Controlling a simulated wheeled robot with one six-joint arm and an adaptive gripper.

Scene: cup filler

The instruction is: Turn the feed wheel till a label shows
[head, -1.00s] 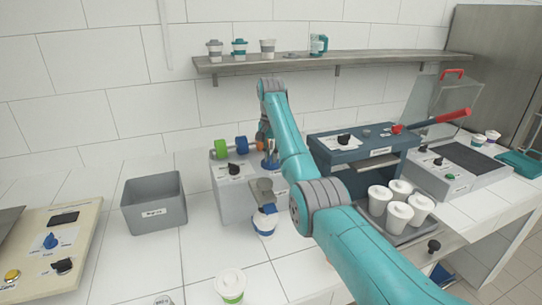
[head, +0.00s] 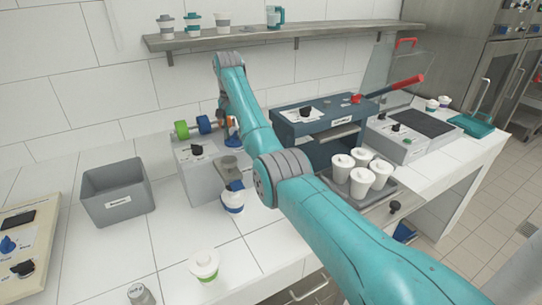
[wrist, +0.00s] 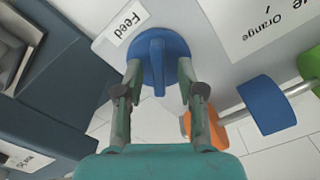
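The blue feed wheel (wrist: 166,60) has a raised bar across its face and sits on a light grey panel beside a "Feed" tag (wrist: 127,23). In the wrist view my gripper (wrist: 158,78) is open. One finger is on each side of the raised bar, with visible gaps to it. In the head view the grey machine (head: 203,183) stands by the wall with a black knob on top. My arm partly covers its right end, so the fingertips are hard to make out there. I cannot make out a label strip coming out.
Green (head: 182,130), blue (head: 205,124) and orange rolls sit on a rod behind the machine. A blue-banded cup (head: 232,203) stands in front of it. A grey bin (head: 118,193) is to the left, a dark blue machine (head: 305,128) to the right. A green-banded cup (head: 204,266) stands nearer.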

